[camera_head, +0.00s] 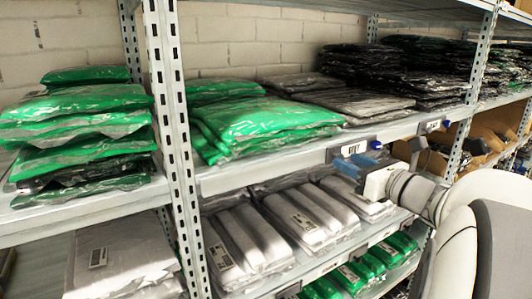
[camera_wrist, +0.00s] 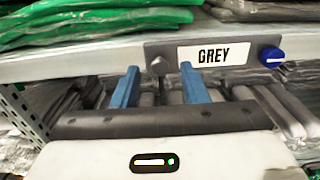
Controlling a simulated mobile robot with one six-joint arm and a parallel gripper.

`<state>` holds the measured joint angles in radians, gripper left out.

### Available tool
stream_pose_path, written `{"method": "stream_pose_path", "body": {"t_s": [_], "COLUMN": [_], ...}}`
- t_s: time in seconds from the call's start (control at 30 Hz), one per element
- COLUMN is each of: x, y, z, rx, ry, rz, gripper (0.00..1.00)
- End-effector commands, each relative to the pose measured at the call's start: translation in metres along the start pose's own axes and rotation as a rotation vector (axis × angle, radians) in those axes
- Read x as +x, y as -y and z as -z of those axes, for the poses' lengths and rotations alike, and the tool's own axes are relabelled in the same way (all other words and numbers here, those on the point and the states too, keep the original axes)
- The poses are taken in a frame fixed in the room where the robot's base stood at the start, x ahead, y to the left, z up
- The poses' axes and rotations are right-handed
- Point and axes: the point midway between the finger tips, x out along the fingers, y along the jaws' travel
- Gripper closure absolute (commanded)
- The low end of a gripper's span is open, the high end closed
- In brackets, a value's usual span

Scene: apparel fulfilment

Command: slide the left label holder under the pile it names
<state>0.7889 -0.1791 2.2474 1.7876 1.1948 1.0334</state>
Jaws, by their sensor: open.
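The left label holder (camera_head: 340,154) is a dark plate on the shelf's front edge with a white card reading GREY. In the wrist view the holder (camera_wrist: 232,66) has a blue knob (camera_wrist: 271,57) at its right end and a grey knob (camera_wrist: 160,65) at its left. It sits near where the green pile (camera_head: 255,122) meets the grey pile (camera_head: 345,97). My gripper (camera_wrist: 159,70) is open and empty, its blue fingers either side of the grey knob in the picture; contact cannot be told. It shows just below the holder in the head view (camera_head: 352,163).
A second label holder (camera_head: 432,126) is on the same edge to the right, near black piles (camera_head: 415,75). A metal upright (camera_head: 172,110) stands to the left.

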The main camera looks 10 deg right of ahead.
Motion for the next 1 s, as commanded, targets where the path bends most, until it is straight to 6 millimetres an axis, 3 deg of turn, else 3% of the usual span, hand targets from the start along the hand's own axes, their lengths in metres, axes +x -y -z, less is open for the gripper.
{"method": "stream_pose_path", "body": {"t_s": [0.2,0.47,0.9,1.0], "x": [0.0146,0.0151,0.0146,0.0146], "y": [-0.0001,0.0001,0.0003,0.0004], "z": [-0.0001,0.0003,0.0003,0.0003], "rx": [0.000,-0.001,-0.001,-0.001], "ry": [-0.001,-0.001,-0.001,-0.001], "rz": [0.000,0.001,0.002,0.002], "gripper": [0.60,0.60,0.96,1.00]}}
